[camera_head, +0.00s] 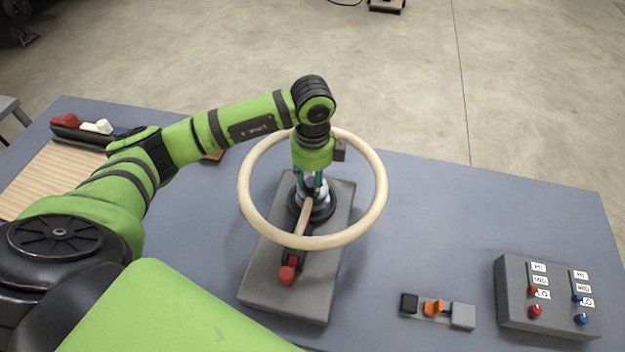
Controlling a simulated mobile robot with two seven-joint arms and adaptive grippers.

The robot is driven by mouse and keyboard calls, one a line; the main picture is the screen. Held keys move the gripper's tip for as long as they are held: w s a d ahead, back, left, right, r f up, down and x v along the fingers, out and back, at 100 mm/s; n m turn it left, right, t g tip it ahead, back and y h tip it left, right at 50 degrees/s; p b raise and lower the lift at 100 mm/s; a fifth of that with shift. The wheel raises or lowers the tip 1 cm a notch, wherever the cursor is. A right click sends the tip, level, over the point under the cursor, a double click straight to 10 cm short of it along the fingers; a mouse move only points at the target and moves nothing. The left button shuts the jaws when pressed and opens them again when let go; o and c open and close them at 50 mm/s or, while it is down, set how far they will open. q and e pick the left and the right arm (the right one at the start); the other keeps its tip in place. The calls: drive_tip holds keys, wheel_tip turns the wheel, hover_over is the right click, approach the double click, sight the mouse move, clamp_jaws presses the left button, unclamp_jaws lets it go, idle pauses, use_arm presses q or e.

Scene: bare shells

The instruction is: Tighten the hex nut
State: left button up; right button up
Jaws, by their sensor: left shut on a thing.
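A beige ring-shaped wheel (258,226) is mounted above a grey base block (262,287) on the table. A tan spoke runs from its near rim toward the hub. A dark round hub (325,211) sits at the wheel's middle. My left gripper (311,190) points straight down inside the ring. It is shut on a small silvery piece at the hub that looks like the hex nut, mostly hidden by the fingers. A red-tipped lever (288,272) lies on the near part of the base. My right gripper is not in view.
A grey box (518,317) with red and blue knobs and HI, MID, LO labels stands at the right. A small strip with an orange switch (433,308) lies left of it. A ribbed wooden board (45,183) and dark tray (75,134) are at the left. The right rear table is clear.

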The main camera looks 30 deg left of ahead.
sight(313, 182)
use_arm(q)
drive_tip(key=shift+f+m+b, duration=0.2)
drive_tip(key=shift+m+b, duration=0.5)
drive_tip(key=shift+m, duration=0.4)
drive_tip(key=shift+r+m, duration=0.15)
drive_tip(key=shift+m, duration=0.25)
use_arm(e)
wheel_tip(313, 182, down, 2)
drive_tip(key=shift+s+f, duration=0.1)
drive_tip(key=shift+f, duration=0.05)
use_arm(q)
drive_tip(key=o, duration=1.2)
drive_tip(key=shift+c, duration=0.2)
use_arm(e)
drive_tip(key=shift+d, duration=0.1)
use_arm(q)
drive_tip(key=shift+r, duration=0.15)
wheel_tip(313, 182, up, 12)
